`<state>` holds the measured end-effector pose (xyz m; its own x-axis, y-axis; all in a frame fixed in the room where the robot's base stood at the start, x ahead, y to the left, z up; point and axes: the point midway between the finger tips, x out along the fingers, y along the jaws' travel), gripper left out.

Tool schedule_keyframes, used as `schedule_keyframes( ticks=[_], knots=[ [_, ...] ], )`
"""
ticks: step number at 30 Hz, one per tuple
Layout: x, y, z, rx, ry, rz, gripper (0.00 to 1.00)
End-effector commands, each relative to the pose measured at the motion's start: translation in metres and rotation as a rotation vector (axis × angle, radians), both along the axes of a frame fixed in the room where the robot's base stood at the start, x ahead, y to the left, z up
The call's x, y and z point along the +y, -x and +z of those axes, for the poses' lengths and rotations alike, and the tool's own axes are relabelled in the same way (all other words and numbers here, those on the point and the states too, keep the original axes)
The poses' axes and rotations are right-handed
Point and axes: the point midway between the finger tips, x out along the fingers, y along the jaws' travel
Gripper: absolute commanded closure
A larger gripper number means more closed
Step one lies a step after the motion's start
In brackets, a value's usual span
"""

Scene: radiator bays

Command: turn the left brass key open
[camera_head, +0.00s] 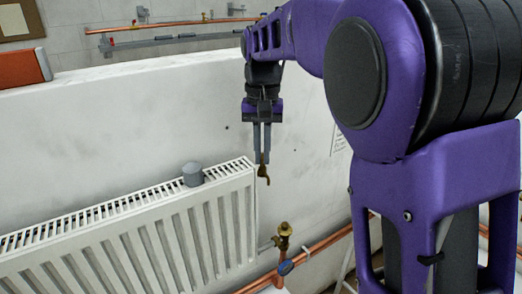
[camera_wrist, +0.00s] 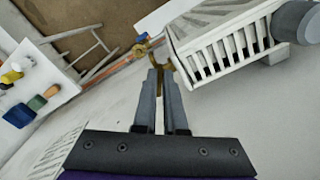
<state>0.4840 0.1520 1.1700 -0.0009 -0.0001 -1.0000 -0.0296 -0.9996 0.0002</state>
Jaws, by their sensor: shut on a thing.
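My gripper (camera_head: 262,150) points straight down in front of the white wall, just past the radiator's right end. Its two grey fingers are shut on a small brass key (camera_head: 264,174), whose hooked lower end sticks out below the tips. In the wrist view the key's curved brass end (camera_wrist: 158,66) shows just beyond the fingertips. A brass valve (camera_head: 284,234) stands upright on the pipework below and a little right of the held key, apart from it in the head view. The valve also shows in the wrist view (camera_wrist: 140,50), beyond the key. I see no other brass key clearly.
A white radiator (camera_head: 150,235) fills the lower left, with a grey cylinder (camera_head: 193,174) on its top. A copper pipe (camera_head: 325,243) with a blue part (camera_head: 286,267) runs below the valve. In the wrist view, a white surface (camera_wrist: 40,85) at left holds several coloured items.

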Motion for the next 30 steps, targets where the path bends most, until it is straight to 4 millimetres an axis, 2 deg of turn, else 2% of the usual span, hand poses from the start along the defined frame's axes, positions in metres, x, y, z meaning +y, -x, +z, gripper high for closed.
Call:
schedule_keyframes(
  ticks=[12, 30],
  knots=[
    [-0.0029, -0.0011, 0.0007, -0.004, 0.0, 0.225, 1.0],
    [-0.0028, -0.0014, 0.0008, -0.005, 0.0, 0.27, 1.0]
  ],
)
